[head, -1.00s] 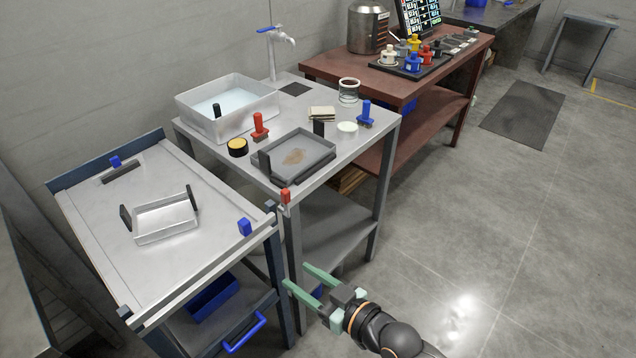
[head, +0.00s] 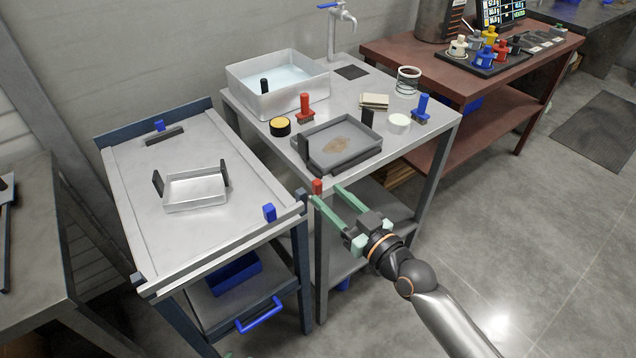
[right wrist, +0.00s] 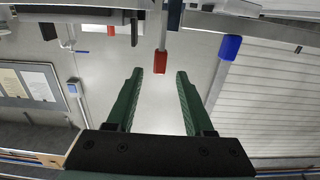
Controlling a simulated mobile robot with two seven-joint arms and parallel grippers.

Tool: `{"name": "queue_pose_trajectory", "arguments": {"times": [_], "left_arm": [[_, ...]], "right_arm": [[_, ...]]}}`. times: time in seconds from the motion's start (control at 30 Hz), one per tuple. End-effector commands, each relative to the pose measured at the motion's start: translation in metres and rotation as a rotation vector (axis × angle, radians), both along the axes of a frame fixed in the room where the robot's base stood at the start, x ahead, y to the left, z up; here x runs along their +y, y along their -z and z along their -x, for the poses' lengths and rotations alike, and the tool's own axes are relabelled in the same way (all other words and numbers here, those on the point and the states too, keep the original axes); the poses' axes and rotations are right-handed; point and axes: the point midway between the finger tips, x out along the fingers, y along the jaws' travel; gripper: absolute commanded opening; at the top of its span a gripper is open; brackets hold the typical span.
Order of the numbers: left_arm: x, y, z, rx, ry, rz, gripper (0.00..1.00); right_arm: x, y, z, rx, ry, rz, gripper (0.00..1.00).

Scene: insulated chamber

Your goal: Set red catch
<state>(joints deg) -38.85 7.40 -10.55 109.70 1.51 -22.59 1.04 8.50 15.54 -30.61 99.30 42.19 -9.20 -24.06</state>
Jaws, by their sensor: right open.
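In the right wrist view, the red catch (right wrist: 160,63) shows between and just beyond the tips of the open right gripper (right wrist: 159,73). I cannot tell whether a finger touches it. My left gripper is not in view.
The table holds a grey tray (head: 345,162), a water basin (head: 300,105) and red and blue handled tools.

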Motion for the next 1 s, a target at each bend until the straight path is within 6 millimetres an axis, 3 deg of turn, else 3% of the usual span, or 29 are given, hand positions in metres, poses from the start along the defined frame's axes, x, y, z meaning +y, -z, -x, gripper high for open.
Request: {"name": "queue_pose_trajectory", "arguments": {"times": [0.1,0.3,0.7,1.0], "left_arm": [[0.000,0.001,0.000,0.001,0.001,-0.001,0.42],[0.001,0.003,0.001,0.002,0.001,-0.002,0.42],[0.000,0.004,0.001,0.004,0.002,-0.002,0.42],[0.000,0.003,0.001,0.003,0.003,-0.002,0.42]], "right_arm": [[0.014,-0.001,-0.019,-0.001,0.000,-0.002,0.53],[0.027,0.000,-0.037,0.001,0.000,-0.001,0.53],[0.031,0.000,-0.043,0.000,0.000,0.000,0.53],[0.031,0.000,-0.043,0.000,0.000,0.000,0.20]]}}
